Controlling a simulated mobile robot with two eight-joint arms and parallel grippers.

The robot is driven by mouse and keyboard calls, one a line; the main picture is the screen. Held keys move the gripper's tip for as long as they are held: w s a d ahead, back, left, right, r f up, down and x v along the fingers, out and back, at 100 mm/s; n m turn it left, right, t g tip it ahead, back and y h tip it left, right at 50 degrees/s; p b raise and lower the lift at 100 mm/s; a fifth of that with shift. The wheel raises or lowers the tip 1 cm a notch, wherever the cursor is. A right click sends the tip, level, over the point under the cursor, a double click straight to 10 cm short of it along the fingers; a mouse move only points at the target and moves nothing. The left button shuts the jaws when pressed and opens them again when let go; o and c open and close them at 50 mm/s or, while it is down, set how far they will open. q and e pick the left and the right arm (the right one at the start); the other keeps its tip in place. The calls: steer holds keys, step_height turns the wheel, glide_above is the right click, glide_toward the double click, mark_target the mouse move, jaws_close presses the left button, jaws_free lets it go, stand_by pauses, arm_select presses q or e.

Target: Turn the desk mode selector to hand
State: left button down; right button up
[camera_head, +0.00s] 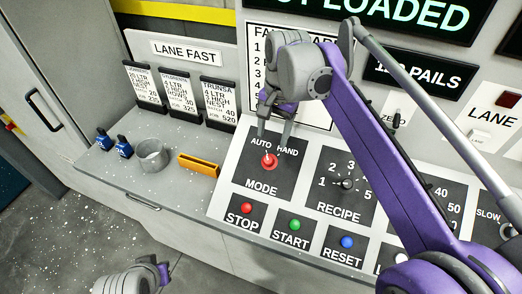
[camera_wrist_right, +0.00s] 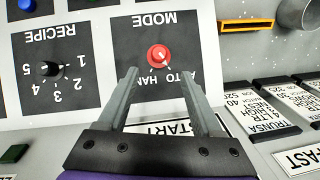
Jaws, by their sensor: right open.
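The mode selector (camera_head: 268,161) is a red round knob on a dark plate marked MODE, with AUTO at upper left and HAND at upper right. A small pale mark shows on the knob; I cannot tell surely which word it points to. My right gripper (camera_head: 275,132) is open, its two grey fingers reaching down over the AUTO and HAND lettering. In the right wrist view, the fingertips (camera_wrist_right: 157,73) lie just short of the red knob (camera_wrist_right: 159,56), apart from each other with nothing between them.
The recipe knob (camera_head: 346,184) is right of the selector. Stop (camera_head: 246,208), start (camera_head: 295,224) and reset (camera_head: 347,242) buttons sit below. An orange holder (camera_head: 199,166), a grey cup (camera_head: 152,154) and blue-labelled items (camera_head: 123,147) stand on the ledge at left. Cards lean behind.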

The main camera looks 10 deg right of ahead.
mark_target(269, 158)
steer(key=f, duration=0.9)
steer(key=shift+w+a+f+b, duration=0.25)
steer(key=shift+a+f+b, duration=0.05)
steer(key=shift+f, duration=0.05)
jaws_close()
